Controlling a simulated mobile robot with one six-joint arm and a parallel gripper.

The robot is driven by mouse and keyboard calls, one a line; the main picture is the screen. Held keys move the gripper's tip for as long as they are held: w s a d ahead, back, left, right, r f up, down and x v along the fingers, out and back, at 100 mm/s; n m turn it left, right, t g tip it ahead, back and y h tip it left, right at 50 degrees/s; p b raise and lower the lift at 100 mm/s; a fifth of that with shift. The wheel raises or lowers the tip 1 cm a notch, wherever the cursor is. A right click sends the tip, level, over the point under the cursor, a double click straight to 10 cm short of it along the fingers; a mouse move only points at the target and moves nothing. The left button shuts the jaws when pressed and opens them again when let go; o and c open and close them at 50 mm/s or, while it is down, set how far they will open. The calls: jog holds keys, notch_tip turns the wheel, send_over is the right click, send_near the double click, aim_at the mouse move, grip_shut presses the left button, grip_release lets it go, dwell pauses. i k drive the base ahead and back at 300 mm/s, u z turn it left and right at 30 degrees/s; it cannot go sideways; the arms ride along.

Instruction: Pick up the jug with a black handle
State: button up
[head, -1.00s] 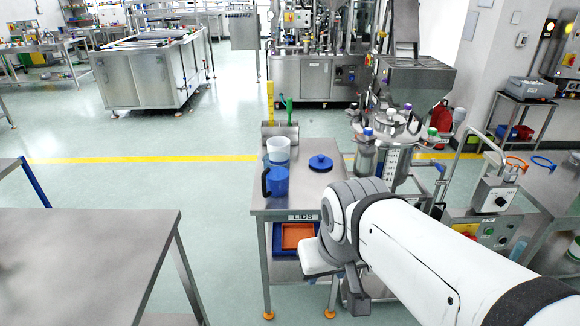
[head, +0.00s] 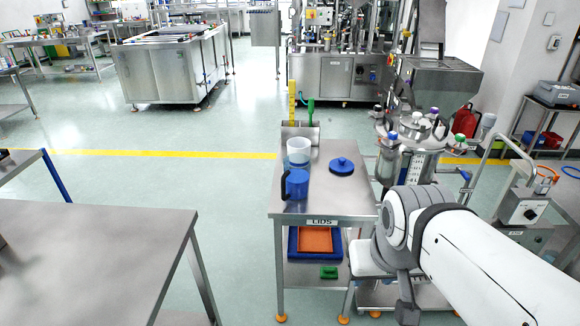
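The jug with a black handle (head: 297,185) is blue and stands upright near the front left of a small steel table (head: 330,208). Its dark handle sticks out on the left side. A white tub (head: 299,150) stands just behind it. A blue lid (head: 342,166) with a knob lies to the right on the same tabletop. My arm reaches in from the lower right, and its end is near the table's front right corner, apart from the jug. My gripper's fingers are not clearly visible, so I cannot see whether they are open.
A shelf under the table holds blue and orange trays (head: 316,240) and a green item (head: 329,272). A steel machine with a hopper (head: 438,80) stands close on the right. Another steel table (head: 90,265) is at the left. Open floor (head: 235,240) lies between the tables.

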aim_at(295, 176)
jog(key=i, duration=0.9)
jog(key=z, duration=0.05)
